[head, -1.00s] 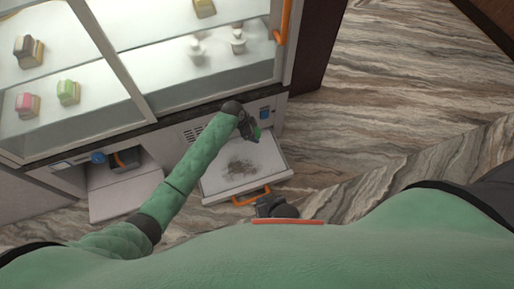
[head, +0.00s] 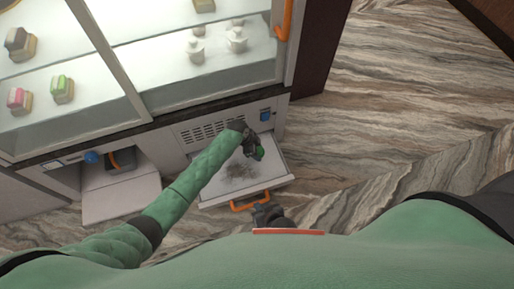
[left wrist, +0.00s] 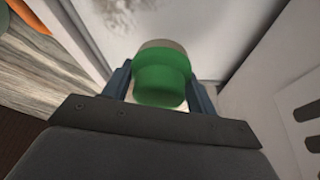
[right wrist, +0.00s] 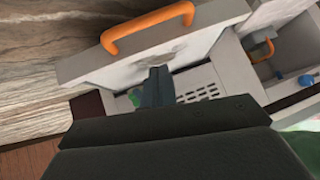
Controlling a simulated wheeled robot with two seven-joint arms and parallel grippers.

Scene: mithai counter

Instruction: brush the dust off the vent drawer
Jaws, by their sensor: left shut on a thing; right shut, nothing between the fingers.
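The vent drawer (head: 277,172) is pulled out low in the counter front, with an orange handle (head: 250,201). A grey-brown dust patch (head: 238,171) lies on its pale surface; part of it shows in the left wrist view (left wrist: 150,8). My left gripper (head: 256,150) is over the drawer's right rear part, shut on a green brush (left wrist: 160,77) with a pale lower end. Whether the brush touches the drawer I cannot tell. My right gripper (head: 268,208) is shut and empty beside the handle; its fingers show in the right wrist view (right wrist: 157,85).
A vent grille (head: 203,130) and a blue knob (head: 265,116) are on the counter face behind the drawer. Another open compartment (head: 121,160) is at left. The glass case (head: 130,60) with sweets stands above. Marbled floor (head: 400,80) at right is clear.

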